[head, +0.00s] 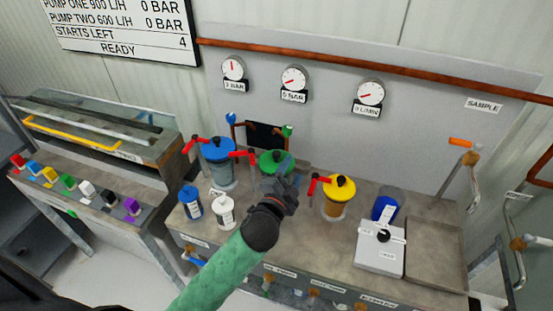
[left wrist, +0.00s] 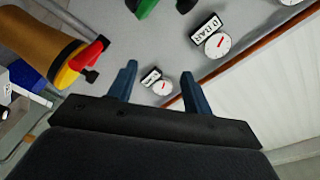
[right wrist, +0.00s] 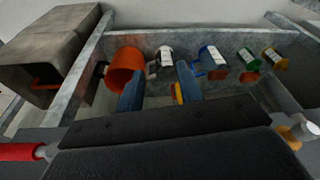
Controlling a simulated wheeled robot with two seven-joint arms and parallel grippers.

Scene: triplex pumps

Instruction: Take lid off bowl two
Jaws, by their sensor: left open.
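Three bowls stand in a row on the bench: one with a blue lid (head: 217,149), one with a green lid (head: 272,160) in the middle, and one with a yellow lid (head: 339,188). I cannot read a number on them. My left gripper (head: 286,171) is open and empty, in front of the green-lidded bowl, hiding most of its body. In the left wrist view its fingers (left wrist: 158,70) are apart, with the yellow-lidded bowl (left wrist: 40,45) to the left and a green part at the top edge. My right gripper (right wrist: 160,85) is open, by an orange cylinder.
Red handles (head: 241,156) stick out beside the lids. A white box (head: 380,250) and a blue cup (head: 385,208) stand right. Gauges (head: 294,78) hang behind.

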